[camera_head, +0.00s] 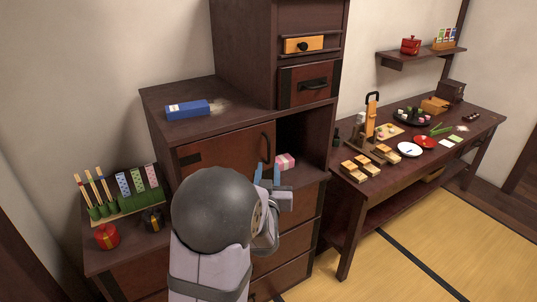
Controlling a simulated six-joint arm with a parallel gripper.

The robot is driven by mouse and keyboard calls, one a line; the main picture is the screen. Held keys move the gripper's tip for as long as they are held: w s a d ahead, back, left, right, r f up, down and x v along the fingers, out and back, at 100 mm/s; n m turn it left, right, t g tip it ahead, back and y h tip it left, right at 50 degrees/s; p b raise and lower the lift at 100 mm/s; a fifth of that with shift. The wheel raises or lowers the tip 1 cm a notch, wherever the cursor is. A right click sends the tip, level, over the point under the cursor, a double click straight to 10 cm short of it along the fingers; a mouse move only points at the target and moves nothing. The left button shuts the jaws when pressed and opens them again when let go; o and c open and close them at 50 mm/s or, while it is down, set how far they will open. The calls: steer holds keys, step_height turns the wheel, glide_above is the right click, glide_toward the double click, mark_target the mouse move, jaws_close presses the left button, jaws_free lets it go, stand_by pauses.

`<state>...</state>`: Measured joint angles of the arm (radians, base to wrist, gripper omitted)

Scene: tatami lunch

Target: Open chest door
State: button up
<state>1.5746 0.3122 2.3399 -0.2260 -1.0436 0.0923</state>
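The chest (207,88) is a dark stepped wooden cabinet in the middle of the head view. Its reddish-brown door (225,149) carries a dark curved handle (266,147) near its right edge. Right of the door is a dark opening with a pink-and-white box (285,162) in it. My gripper (267,174), with blue fingertips, is just below the handle and in front of the chest. The two fingertips stand apart with a gap between them, and nothing shows between them. My arm hides the lower left part of the door and some of the drawers below.
A blue box (187,109) lies on the chest's middle step. A lower step at left holds a green rack (119,208), a red pot (107,236) and a dark pot (153,219). A long table (355,188) with food stands at right. Tatami floor (400,265) is clear at front right.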

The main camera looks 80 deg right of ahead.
mark_target(269, 149)
steer(key=shift+h, duration=0.3)
steer(key=shift+w+d+r+p, duration=0.25)
steer(key=shift+d+p, duration=0.15)
steer(key=shift+d, duration=0.8)
steer(key=shift+w+d+r+p, duration=0.15)
steer(key=shift+w+d+p, duration=0.2)
steer(key=shift+d, duration=0.85)
steer(key=shift+w+d+r+p, duration=0.2)
steer(key=shift+d+p, duration=0.25)
steer(key=shift+d, duration=0.75)
steer(key=shift+c, duration=0.3)
jaws_close()
